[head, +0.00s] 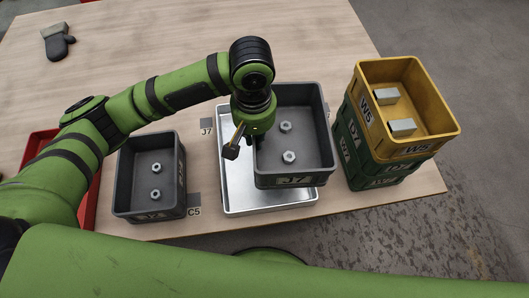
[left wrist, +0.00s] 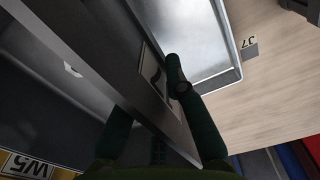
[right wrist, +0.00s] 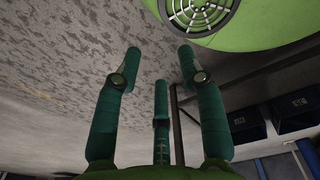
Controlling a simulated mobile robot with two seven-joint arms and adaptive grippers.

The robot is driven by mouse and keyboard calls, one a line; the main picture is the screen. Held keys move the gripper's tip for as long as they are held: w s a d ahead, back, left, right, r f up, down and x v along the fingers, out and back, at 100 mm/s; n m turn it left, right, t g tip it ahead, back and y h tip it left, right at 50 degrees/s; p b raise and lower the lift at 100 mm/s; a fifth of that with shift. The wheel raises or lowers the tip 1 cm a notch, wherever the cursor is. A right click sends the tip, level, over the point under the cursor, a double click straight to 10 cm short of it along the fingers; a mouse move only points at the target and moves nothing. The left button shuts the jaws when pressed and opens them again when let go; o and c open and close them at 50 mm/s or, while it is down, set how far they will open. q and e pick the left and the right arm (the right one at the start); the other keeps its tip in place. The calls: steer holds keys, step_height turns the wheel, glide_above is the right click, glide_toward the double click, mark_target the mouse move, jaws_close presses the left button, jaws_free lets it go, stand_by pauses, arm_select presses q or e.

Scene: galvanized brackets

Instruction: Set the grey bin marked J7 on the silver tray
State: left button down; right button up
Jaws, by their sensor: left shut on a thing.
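The grey bin marked J7 (head: 293,181) holds two hex nuts and hangs over the right part of the silver tray (head: 227,190), overhanging its right side. My left gripper (head: 246,140) is shut on the bin's left wall. In the left wrist view the bin's wall (left wrist: 95,60) runs between the fingers (left wrist: 150,105), and the empty tray surface (left wrist: 185,35) shows beyond, seemingly below the bin. The bin hides much of the tray in the head view. My right gripper (right wrist: 155,75) is open and empty in the right wrist view, away from the bin.
Another grey bin (head: 120,185) with two nuts stands left of the tray. A yellow W5 bin (head: 435,115) tops green bins (head: 385,170) close on the right. A red container (head: 45,145) and a dark mitt (head: 57,42) lie left. The table's far middle is clear.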

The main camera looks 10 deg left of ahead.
mark_target(272, 152)
arm_select(q)
steer(key=shift+n, duration=0.5)
steer(key=d, duration=0.1)
steer(key=s+d+f, duration=0.1)
steer(key=d+f, duration=0.1)
steer(key=d, duration=0.1)
steer(key=shift+s, duration=0.15)
steer(key=w+a+f, duration=0.1)
steer(key=a+f, duration=0.1)
steer(key=a, duration=0.1)
steer(key=w+a+f, duration=0.2)
steer(key=a, duration=0.1)
steer(key=w+a+f, duration=0.1)
steer(key=a+f, duration=0.1)
steer(key=a, duration=0.2)
steer(key=shift+w+f, duration=0.35)
steer(key=shift+f, duration=0.05)
steer(key=shift+w+a+f, duration=0.1)
steer(key=shift+a+f, duration=0.1)
steer(key=shift+f, duration=1.95)
steer(key=shift+f+p, duration=0.1)
steer(key=shift+p, duration=0.2)
steer(key=shift+f, duration=0.1)
steer(key=c, duration=1.6)
jaws_free()
steer(key=shift+f, duration=0.15)
steer(key=shift+c, duration=0.2)
steer(key=o, duration=0.3)
steer(key=shift+o, duration=0.2)
